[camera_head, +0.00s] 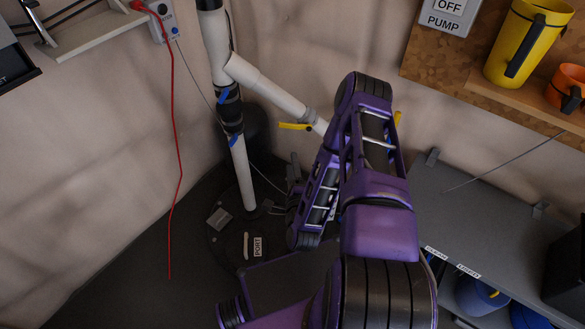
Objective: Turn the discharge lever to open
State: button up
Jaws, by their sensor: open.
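A yellow lever (294,126) sits on the angled branch of the white pipe, left of my purple arm. No label on it is readable, so I cannot confirm that it is the discharge lever. Another yellow piece (398,118) shows just right of my arm, mostly hidden behind it. My gripper (283,190) appears as small grey parts at the left of my lower arm link, below the yellow lever in the picture. It is open, with nothing seen between its fingers. My arm hides part of the area around it.
A white vertical pipe (243,175) with black couplings and blue tabs stands left of my arm. A red cable (174,150) hangs at left. A wooden shelf (425,65) with a yellow jug (517,45) and orange cup (567,86) is upper right. A grey bench (490,225) lies right.

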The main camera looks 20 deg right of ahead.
jog(key=shift+s+a+r+b, duration=0.1)
jog(key=shift+s+r+b, duration=0.2)
jog(key=shift+s+r, duration=0.15)
jog(key=shift+w, duration=0.1)
